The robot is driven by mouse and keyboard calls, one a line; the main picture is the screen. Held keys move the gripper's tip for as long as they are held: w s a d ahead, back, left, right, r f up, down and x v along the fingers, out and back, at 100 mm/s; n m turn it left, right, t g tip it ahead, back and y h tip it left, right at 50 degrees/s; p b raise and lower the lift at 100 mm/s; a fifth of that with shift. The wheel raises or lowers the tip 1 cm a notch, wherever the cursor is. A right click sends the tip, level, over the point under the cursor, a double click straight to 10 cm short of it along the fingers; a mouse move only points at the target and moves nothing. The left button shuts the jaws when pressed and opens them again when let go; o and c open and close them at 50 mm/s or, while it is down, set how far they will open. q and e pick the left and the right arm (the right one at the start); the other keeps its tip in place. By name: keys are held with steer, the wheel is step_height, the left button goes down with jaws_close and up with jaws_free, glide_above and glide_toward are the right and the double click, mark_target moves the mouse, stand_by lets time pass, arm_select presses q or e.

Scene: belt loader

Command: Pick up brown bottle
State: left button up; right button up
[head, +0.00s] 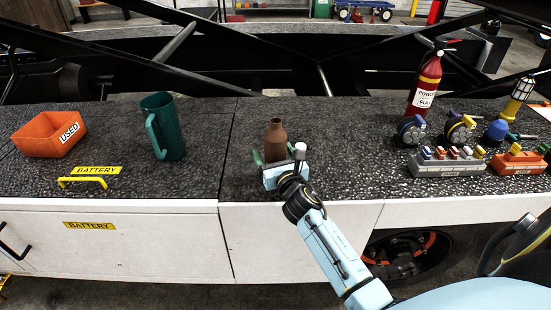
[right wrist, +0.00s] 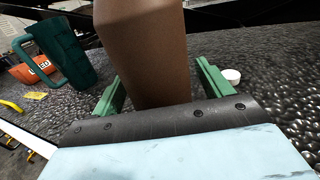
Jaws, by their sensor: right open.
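The brown bottle (head: 275,141) stands upright on the dark textured top of the loader, near the middle of the head view. My right gripper (head: 273,162) reaches it from the front. In the right wrist view the bottle (right wrist: 148,50) fills the middle, and the green fingers of my right gripper (right wrist: 160,88) are open, one on each side of it. I cannot tell whether either finger touches it. The bottle's lower part is partly hidden by the gripper. My left gripper is not in view.
A green pitcher (head: 169,128) and an orange bin (head: 48,136) stand to the left. A red extinguisher (head: 424,87), tape reels (head: 411,130) and a grey rack (head: 447,167) stand to the right. Black beams run behind.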

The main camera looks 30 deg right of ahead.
steer(key=shift+w+d, duration=0.1)
steer(key=shift+w, duration=0.3)
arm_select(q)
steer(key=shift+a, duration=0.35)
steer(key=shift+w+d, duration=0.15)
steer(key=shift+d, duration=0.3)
arm_select(e)
steer(key=shift+r, duration=0.1)
steer(key=c, duration=1.3)
